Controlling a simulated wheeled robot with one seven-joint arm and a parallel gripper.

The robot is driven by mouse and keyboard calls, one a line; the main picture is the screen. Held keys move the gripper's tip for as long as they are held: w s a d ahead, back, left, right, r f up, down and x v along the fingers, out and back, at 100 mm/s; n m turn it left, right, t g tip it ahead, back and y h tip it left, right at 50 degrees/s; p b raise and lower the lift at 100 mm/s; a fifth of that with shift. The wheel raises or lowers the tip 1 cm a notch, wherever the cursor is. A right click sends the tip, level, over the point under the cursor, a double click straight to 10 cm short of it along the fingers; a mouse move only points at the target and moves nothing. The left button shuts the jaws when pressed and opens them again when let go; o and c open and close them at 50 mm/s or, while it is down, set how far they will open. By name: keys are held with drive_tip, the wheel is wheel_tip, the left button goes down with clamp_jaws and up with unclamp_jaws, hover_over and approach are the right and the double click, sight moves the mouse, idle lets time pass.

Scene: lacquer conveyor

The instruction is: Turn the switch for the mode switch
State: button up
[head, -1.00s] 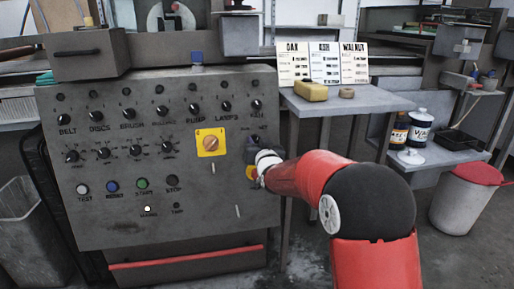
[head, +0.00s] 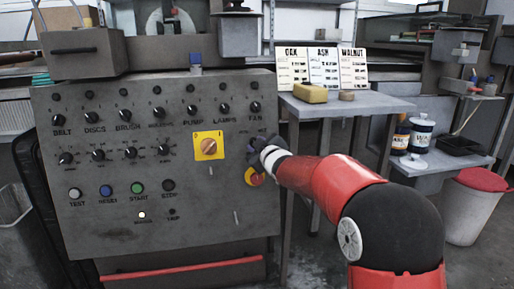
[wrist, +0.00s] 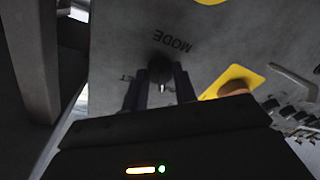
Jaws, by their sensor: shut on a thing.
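The mode switch is a small dark knob (wrist: 161,66) beside the printed word MODE on the grey panel (head: 120,225). In the wrist view it sits between the tips of my two dark fingers, with a pale pointer mark below it. My gripper (wrist: 159,85) is shut on this knob. In the head view my gripper (head: 257,148) is against the panel's right side, right of the yellow plate with the orange rotary switch (head: 208,146). There the mode switch is hidden behind my gripper, and its setting cannot be read.
A red stop button (head: 256,179) on a yellow base is just below my gripper. Several small black knobs fill the panel's upper left. A grey side table (head: 360,104) with a yellow block (head: 311,93) stands to the right. A bin with a red lid (head: 482,178) is farther right.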

drive_tip(key=shift+n, duration=0.6)
drive_tip(key=o, duration=1)
drive_tip(key=shift+c, duration=0.2)
drive_tip(key=v, duration=0.7)
drive_tip(key=shift+s+d, duration=0.2)
drive_tip(key=shift+s, duration=0.15)
drive_tip(key=shift+r, duration=0.15)
